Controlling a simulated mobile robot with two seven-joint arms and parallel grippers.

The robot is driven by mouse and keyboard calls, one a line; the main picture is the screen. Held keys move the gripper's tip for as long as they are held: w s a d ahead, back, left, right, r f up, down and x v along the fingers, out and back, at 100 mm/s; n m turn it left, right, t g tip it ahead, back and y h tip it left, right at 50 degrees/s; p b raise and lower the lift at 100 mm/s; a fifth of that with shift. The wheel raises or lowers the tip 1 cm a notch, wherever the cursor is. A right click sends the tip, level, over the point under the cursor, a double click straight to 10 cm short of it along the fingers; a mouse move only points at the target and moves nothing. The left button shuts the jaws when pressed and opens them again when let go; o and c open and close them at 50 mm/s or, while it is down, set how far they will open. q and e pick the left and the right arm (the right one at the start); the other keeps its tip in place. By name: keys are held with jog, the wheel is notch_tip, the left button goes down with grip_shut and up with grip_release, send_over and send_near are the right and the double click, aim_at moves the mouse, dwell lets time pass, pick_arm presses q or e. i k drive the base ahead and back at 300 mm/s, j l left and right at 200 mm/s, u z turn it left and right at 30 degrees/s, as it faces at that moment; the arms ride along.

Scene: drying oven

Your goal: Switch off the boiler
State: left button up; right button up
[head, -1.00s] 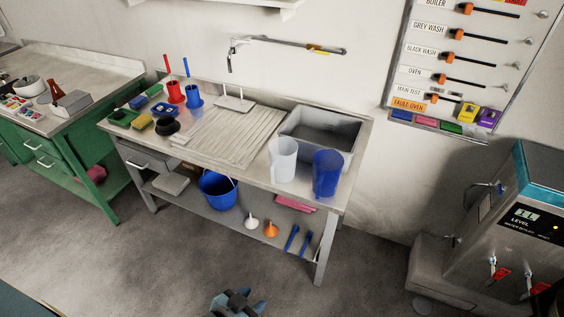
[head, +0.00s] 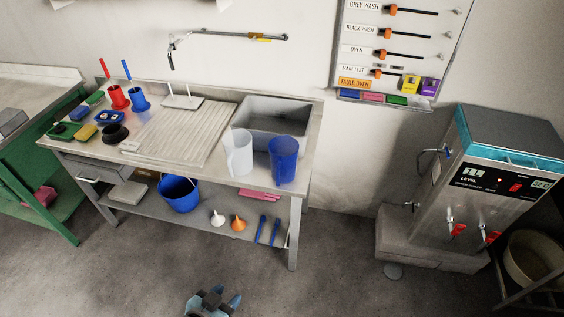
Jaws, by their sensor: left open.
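The boiler (head: 470,195) is a steel box with a blue-edged top, standing at the right on a low grey plinth. Its front panel carries a level display (head: 473,172), a small lit light and a red switch (head: 515,187). My left gripper (head: 216,300) is at the bottom edge, open and empty, over the floor and far from the boiler. My right gripper is not in view.
A steel sink bench (head: 292,220) with jugs and brushes stands left of the boiler. A labelled board (head: 400,45) hangs on the wall. A round pan (head: 530,258) sits on a rack at the far right. The floor (head: 330,265) in front is clear.

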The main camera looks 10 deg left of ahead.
aim_at(516, 186)
jog(key=z, duration=1.25)
jog(key=i+l, duration=0.45)
jog(key=l, duration=0.15)
jog(key=i+l+u, duration=0.1)
jog(key=i+l, duration=0.8)
jog(key=l, duration=0.25)
jog(key=i+j, duration=0.35)
jog(key=i, duration=0.05)
